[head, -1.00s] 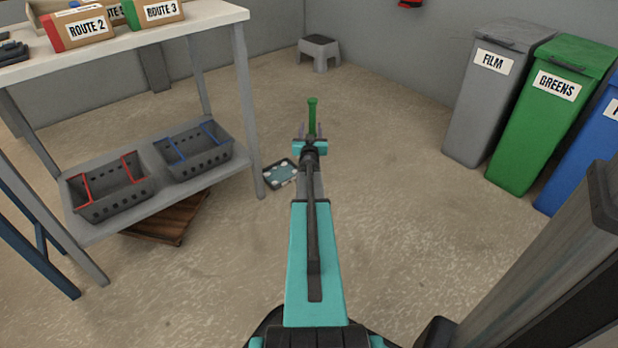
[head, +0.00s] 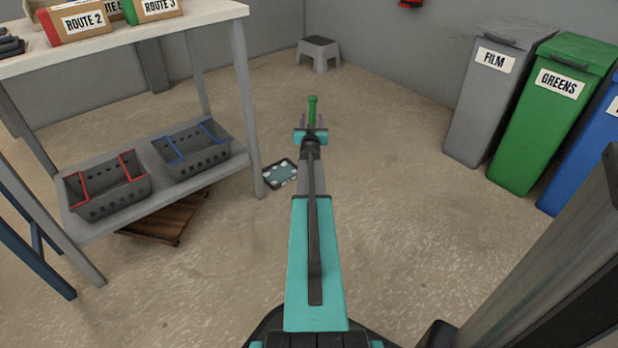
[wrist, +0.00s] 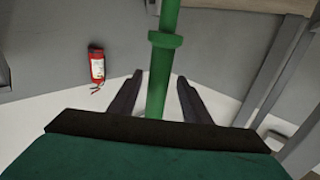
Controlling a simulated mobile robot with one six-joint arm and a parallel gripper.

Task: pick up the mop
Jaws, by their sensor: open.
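The mop shows as an upright green handle (head: 312,108) just beyond my gripper (head: 313,121) in the head view. In the wrist view the green handle (wrist: 160,70), with a collar near its upper part, runs down between the two dark fingers of my gripper (wrist: 156,84). The fingers are open, with a gap on each side of the handle. Neither finger appears to touch it. The mop's lower end is hidden behind my gripper and arm.
A shelf table (head: 150,38) with two baskets on its lower shelf stands at left. A dark tray-like item (head: 281,173) lies on the floor beside its leg. Grey (head: 484,110), green (head: 540,130) and blue bins stand at right. A stool (head: 319,53) is at the back.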

